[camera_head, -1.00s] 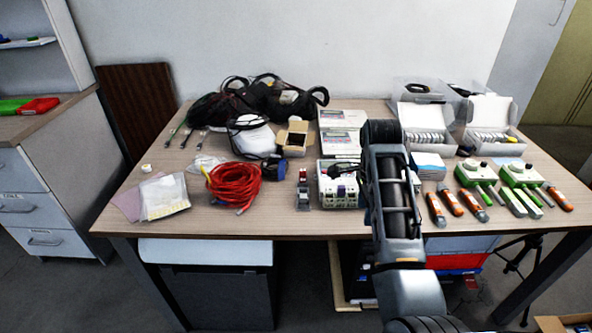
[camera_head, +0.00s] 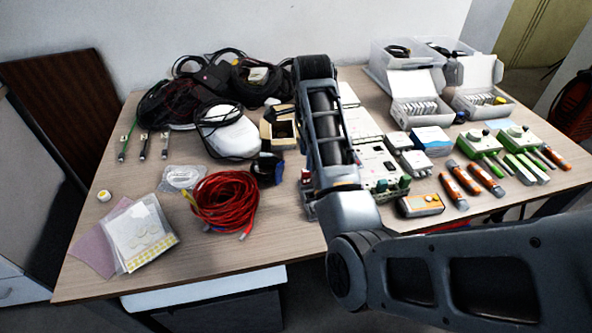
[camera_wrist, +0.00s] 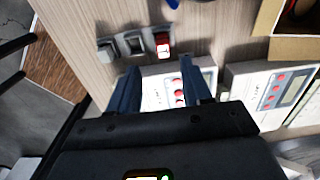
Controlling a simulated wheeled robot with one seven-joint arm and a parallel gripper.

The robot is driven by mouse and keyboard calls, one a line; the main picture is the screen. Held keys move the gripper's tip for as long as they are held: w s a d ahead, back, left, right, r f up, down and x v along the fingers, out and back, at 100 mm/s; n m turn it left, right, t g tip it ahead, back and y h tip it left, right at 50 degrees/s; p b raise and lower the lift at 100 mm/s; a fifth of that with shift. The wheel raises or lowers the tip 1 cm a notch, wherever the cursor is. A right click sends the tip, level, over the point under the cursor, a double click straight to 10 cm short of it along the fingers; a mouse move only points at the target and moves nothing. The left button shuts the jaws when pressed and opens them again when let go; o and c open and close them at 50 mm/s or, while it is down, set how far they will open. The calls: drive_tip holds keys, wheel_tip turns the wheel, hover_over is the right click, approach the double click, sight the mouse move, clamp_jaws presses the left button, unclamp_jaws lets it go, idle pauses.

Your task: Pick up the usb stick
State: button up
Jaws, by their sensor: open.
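I cannot make out for certain which thing is the usb stick. In the wrist view, my gripper (camera_wrist: 160,65) is open, with nothing between its fingers. Just beyond its fingertips lies a row of small blocks, two grey (camera_wrist: 131,44) and one red and white (camera_wrist: 162,43). A white device with red buttons (camera_wrist: 158,95) shows below and between the fingers. In the head view, my arm hides my gripper and most of that row; a bit of the red block (camera_head: 306,176) shows at the arm's left edge.
A coiled red cable (camera_head: 225,203) and plastic bags (camera_head: 138,232) lie left on the table (camera_head: 215,262). Several orange-grey sticks (camera_head: 455,192), green devices (camera_head: 478,141) and open white boxes (camera_head: 420,110) stand right.

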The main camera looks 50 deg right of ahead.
sight(306, 172)
drive_tip(key=f, duration=0.7)
drive_tip(key=shift+w+f, duration=0.1)
drive_tip(key=shift+w, duration=0.25)
drive_tip(key=shift+c, duration=0.4)
clamp_jaws()
